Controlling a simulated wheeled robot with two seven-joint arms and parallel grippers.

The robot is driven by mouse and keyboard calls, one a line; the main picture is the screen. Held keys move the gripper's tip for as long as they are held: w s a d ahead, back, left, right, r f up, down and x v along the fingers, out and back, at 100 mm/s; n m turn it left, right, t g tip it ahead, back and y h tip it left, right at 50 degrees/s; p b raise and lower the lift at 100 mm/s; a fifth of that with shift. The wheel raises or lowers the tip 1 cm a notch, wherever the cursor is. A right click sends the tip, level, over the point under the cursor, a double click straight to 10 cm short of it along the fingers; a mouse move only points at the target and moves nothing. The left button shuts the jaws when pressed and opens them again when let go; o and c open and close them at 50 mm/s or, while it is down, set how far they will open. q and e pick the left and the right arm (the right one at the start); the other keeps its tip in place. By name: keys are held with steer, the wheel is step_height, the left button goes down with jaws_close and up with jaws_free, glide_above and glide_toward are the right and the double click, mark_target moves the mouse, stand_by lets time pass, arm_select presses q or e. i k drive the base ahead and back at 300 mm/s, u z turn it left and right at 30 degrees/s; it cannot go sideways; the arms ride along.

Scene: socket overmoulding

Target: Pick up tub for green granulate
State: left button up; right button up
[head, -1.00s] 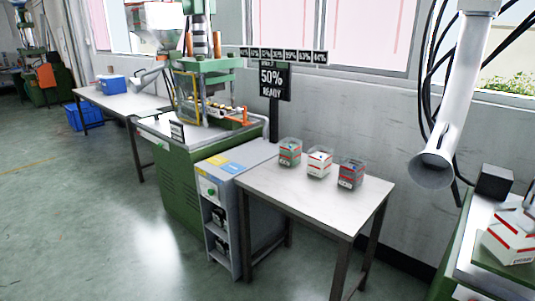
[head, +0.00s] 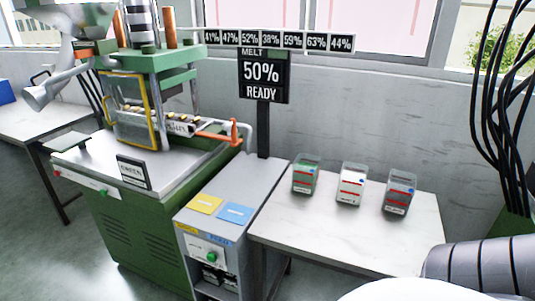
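Three small clear tubs stand upright in a row on the white table. The left tub (head: 306,175) shows green, with a pale label and a red stripe. The middle tub (head: 351,184) looks white inside, with a red stripe and a blue spot. The right tub (head: 399,193) looks dark grey, with a red stripe and a blue spot. The label text is too small to read. Neither of my grippers shows in the head view. A grey ribbed part and a white rounded part at the bottom right look like my own body.
The white table (head: 330,238) is bare in front of the tubs. Left of it stands a grey cabinet with a yellow card (head: 205,204) and a blue card (head: 235,213). Beyond is a green moulding machine (head: 140,240). A sign (head: 264,77) reads 50% READY. Black cables (head: 497,120) hang at right.

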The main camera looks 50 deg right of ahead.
mark_target(305, 167)
steer(key=i, duration=0.3)
steer(key=z, duration=1.1)
